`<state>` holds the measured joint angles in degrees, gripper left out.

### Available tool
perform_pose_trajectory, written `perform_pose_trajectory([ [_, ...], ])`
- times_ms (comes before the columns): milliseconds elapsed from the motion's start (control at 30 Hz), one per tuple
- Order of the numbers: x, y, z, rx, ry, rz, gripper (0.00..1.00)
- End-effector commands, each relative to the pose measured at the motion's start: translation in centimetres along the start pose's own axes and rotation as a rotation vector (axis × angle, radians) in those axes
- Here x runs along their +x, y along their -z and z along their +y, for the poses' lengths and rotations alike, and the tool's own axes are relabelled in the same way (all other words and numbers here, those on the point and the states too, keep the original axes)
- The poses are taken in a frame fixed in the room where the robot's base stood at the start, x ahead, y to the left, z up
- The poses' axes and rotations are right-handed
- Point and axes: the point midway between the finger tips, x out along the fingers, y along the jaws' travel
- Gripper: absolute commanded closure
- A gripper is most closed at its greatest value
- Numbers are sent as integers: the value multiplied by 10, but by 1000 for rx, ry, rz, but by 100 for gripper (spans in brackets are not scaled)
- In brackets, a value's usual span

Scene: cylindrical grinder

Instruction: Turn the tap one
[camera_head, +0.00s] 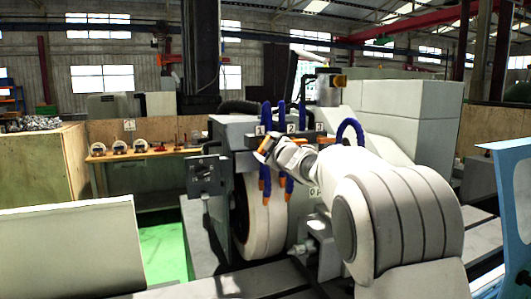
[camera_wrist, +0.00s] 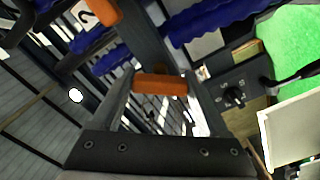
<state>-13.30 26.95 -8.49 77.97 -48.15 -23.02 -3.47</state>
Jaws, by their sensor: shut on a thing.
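Tap one is the orange handle (camera_head: 265,143) below the "1" label (camera_head: 260,130) on the grinder's dark bar. In the wrist view the orange handle (camera_wrist: 160,84) spans the space between my two fingers. My gripper (camera_wrist: 160,78) is shut on this handle, with a finger at each end of it. In the head view my gripper (camera_head: 267,150) is at the tap, and my wrist comes in from the right. Another orange tap handle (camera_wrist: 105,12) shows beside the "2" label (camera_wrist: 86,16) in the wrist view. My arm partly hides the taps in the head view.
Blue hoses (camera_head: 265,115) with orange nozzles (camera_head: 265,190) hang close around the tap, in front of the pale grinding wheel (camera_head: 262,225). A "3" label (camera_head: 320,127) is to the right. A workbench (camera_head: 130,156) stands at the back left. Green floor (camera_head: 163,245) lies left of the machine.

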Motion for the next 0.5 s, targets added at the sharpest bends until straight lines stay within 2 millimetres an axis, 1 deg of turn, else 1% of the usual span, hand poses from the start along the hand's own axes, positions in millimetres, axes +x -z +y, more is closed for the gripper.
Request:
perform_pose_trajectory([
  [200, 0, -1, -1, -206, -2, 2, 78],
  [500, 0, 0, -1, -453, -2, 1, 78],
])
